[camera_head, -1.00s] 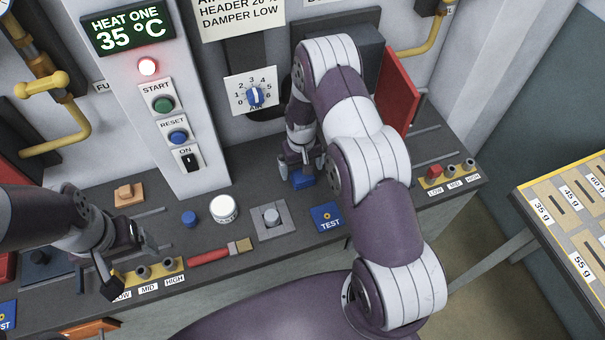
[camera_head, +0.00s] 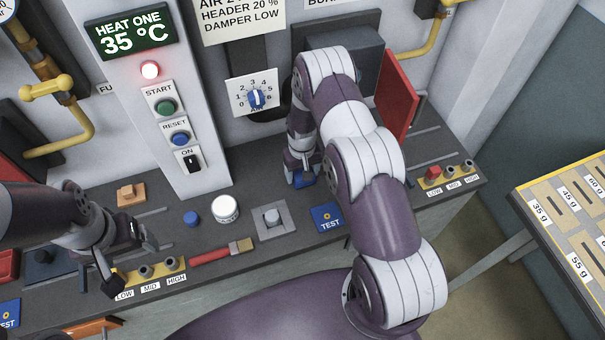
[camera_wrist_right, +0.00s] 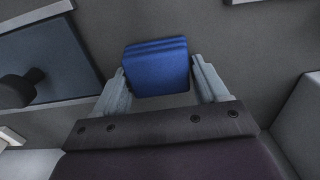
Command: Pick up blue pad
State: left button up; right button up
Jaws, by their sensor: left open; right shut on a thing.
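The blue pad (camera_head: 305,180) is at the back of the dark bench, below the dial panel, partly covered by my right gripper. In the right wrist view the blue pad (camera_wrist_right: 158,68) sits between the two fingers of my right gripper (camera_wrist_right: 161,78), which is shut on it. Whether the pad is clear of the bench cannot be told. My left gripper (camera_head: 128,272) is open and empty over the left part of the bench, near the left yellow LOW/MID/HIGH block.
A blue TEST plate (camera_head: 327,217), a grey block with a knob (camera_head: 272,218), a white round cap (camera_head: 225,208) and a brush (camera_head: 225,251) lie along the bench. A red panel (camera_head: 396,92) stands right of my right arm. A weight board (camera_head: 570,215) is at far right.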

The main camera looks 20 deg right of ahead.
jog(key=r+b, duration=0.1)
jog(key=r, duration=0.1)
jog(key=d+r+b, duration=0.1)
jog(key=shift+s+r, duration=0.1)
jog(key=shift+r, duration=0.25)
jog(key=s+d+r+b, duration=0.3)
jog(key=d+r, duration=0.3)
jog(key=d, duration=0.4)
jog(key=shift+r, duration=0.35)
